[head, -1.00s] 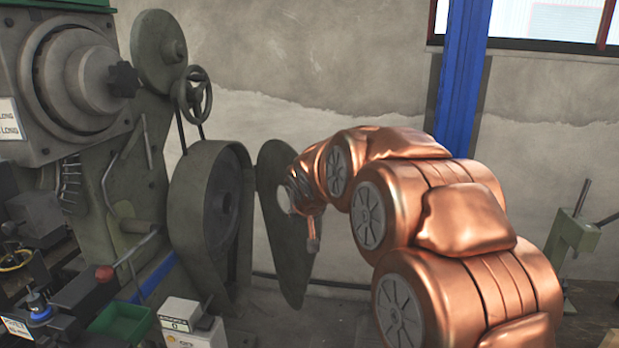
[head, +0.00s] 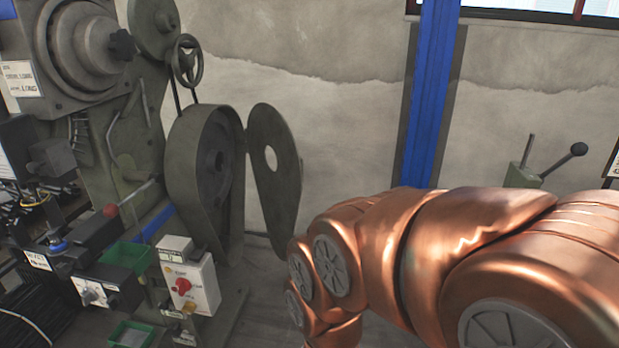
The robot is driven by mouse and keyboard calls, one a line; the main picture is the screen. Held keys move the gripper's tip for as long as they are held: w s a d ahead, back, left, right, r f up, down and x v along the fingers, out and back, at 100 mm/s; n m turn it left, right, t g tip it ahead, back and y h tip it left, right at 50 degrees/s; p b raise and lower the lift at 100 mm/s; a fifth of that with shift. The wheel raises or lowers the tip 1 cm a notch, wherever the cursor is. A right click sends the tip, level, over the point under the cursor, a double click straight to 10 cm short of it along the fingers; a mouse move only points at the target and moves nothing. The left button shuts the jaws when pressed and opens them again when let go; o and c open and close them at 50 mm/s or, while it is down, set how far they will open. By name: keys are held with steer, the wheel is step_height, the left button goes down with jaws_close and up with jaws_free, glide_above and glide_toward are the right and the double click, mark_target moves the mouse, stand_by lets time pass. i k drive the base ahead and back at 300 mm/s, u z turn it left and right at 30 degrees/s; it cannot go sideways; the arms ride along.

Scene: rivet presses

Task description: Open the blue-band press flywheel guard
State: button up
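The press with the blue band (head: 152,222) stands at the left in the head view. Its flywheel housing (head: 205,165) is a grey-green teardrop shape with the round flywheel recess showing. The flywheel guard (head: 277,185), a flat teardrop plate with a round hole, stands swung out to the right of the housing, with a wide gap between them. My copper arm reaches in from the lower right, and its visible links end low, below and right of the guard. My gripper is not visible in the head view.
A control box (head: 190,283) with a red button stands in front of the housing. Green trays (head: 130,335) are at the lower left. A lever machine (head: 525,172) stands behind my arm. A blue post (head: 432,100) rises at the wall.

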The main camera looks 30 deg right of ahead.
mark_target(280, 191)
steer(key=z, duration=1)
steer(key=i, duration=0.8)
steer(key=u, duration=0.7)
steer(key=i, duration=0.75)
steer(key=u, duration=0.8)
